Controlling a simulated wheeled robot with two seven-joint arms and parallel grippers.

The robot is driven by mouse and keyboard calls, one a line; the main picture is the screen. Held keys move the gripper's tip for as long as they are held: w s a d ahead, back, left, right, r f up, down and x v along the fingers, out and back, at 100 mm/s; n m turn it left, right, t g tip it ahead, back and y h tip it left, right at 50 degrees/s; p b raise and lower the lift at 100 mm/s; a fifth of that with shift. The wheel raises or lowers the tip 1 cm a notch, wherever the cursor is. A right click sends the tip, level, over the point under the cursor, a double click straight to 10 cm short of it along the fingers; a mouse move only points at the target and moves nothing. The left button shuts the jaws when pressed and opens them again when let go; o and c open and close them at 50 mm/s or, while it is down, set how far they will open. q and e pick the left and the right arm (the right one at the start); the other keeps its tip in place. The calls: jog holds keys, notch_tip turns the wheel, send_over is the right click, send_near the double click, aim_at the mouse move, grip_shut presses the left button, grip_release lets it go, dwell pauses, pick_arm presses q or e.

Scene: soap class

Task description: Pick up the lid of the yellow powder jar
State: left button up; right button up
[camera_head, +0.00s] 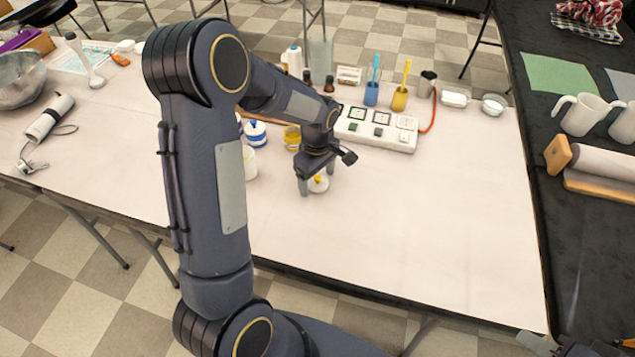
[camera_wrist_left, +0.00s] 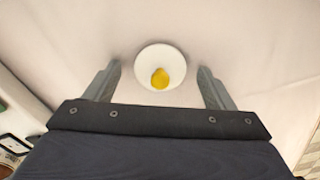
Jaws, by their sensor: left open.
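The lid (camera_head: 318,184), a small white disc with a yellow knob, lies on the white table, apart from any jar. My left gripper (camera_head: 316,178) is open above it, pointing down. In the left wrist view the lid (camera_wrist_left: 160,66) sits between the two spread fingers, with a gap on each side. A jar with yellow contents (camera_head: 291,138) stands behind the gripper, partly hidden by my arm. A dark grey part at the bottom right corner looks like my right gripper (camera_head: 540,344), cut off by the frame, its jaws unclear.
A white device with buttons (camera_head: 376,130) is behind and right of the gripper. Blue (camera_head: 371,94) and yellow (camera_head: 399,99) cups stand behind it. The table's front right is clear.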

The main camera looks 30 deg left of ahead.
pick_arm(q)
jog(key=c, duration=1.1)
jog(key=shift+o, duration=0.2)
jog(key=shift+r, duration=0.15)
